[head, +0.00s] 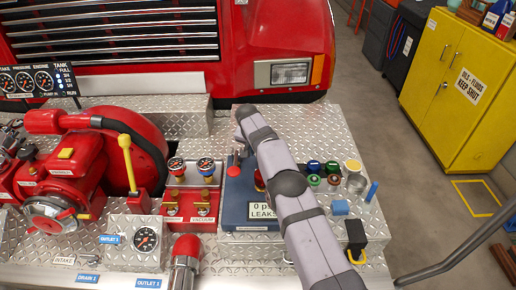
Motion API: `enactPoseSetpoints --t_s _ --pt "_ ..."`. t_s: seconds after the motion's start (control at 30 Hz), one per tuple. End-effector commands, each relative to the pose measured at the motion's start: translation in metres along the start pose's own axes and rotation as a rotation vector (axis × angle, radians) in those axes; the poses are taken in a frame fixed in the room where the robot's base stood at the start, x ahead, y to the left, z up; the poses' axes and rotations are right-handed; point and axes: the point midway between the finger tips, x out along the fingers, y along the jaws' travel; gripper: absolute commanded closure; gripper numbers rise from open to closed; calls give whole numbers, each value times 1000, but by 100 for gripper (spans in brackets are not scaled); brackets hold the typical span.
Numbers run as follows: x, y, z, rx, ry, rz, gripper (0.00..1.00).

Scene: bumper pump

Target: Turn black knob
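I cannot pick out a black knob for sure. My arm reaches from the bottom right over a dark blue box (236,200) labelled LEAKS and hides part of it. My gripper (240,147) seems to point down at the arm's far end, above the back of this box; its fingers are too small and covered to read. A red ball-topped part (233,171) stands on the box just in front of it. Right of the arm are several small round caps, including a blue cap (332,166) and a green cap (313,166).
A red block with two gauges (191,201) stands left of the box. Further left are a yellow-handled lever (127,160) and a red pump (65,180). A black block (356,234) and blue pieces sit right. A red truck front (170,35) rises behind.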

Motion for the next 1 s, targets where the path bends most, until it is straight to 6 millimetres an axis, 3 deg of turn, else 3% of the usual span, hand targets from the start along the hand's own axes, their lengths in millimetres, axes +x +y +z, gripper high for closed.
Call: enactPoseSetpoints --t_s 0.5,1.0 --pt "-48 1 2 0 0 -1 53" --pt "-56 1 2 1 -1 0 53"
